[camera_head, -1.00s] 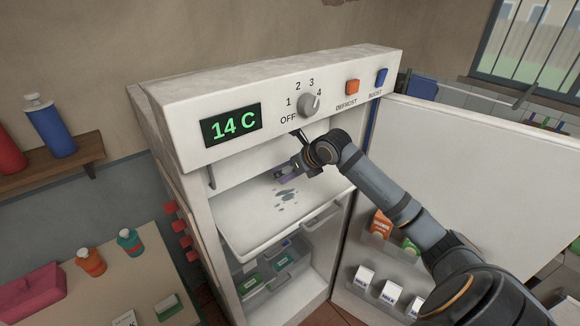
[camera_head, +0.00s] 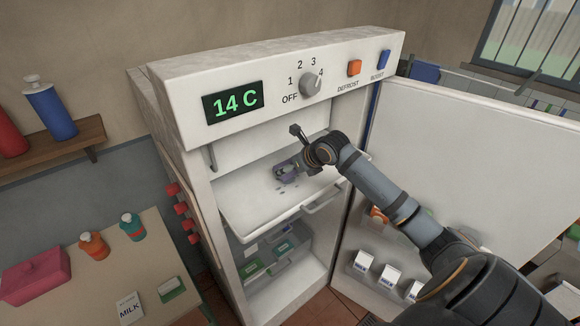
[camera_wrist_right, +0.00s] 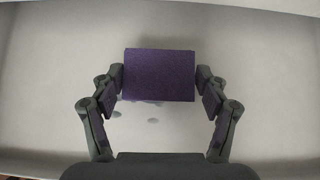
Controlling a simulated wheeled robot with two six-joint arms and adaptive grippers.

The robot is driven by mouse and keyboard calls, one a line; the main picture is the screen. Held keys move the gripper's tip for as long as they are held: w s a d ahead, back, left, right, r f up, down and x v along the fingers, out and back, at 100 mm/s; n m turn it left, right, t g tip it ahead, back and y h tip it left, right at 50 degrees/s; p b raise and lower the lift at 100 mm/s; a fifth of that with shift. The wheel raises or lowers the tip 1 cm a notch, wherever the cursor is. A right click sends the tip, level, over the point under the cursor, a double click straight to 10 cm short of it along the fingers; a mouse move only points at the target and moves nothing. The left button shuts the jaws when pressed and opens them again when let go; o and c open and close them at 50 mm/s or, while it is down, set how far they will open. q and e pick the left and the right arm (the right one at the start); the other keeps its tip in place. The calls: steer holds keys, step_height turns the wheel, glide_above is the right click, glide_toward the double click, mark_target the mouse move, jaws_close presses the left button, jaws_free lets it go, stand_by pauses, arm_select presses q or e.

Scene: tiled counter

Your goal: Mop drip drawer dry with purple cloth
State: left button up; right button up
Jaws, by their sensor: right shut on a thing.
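The white drip drawer (camera_head: 250,211) is pulled out below the fridge's control panel. A few small grey wet spots (camera_head: 281,188) show on its floor; they also show in the right wrist view (camera_wrist_right: 152,121). My right gripper (camera_head: 287,170) reaches into the drawer and is shut on the purple cloth (camera_head: 290,175). In the right wrist view the cloth (camera_wrist_right: 160,75) is a flat purple block between the two fingers, over or on the drawer floor; whether it touches the floor I cannot tell. It hides part of the wet patch. My left gripper is not in view.
The open fridge door (camera_head: 480,150) stands to the right, with milk cartons (camera_head: 362,262) on its shelf. The control panel (camera_head: 290,85) overhangs the drawer. A table (camera_head: 95,275) at lower left holds bottles, a pink box and a milk carton.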

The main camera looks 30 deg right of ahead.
steer(key=shift+d+f, duration=0.1)
steer(key=shift+f, duration=0.05)
steer(key=shift+f+b, duration=0.9)
steer(key=shift+b, duration=0.15)
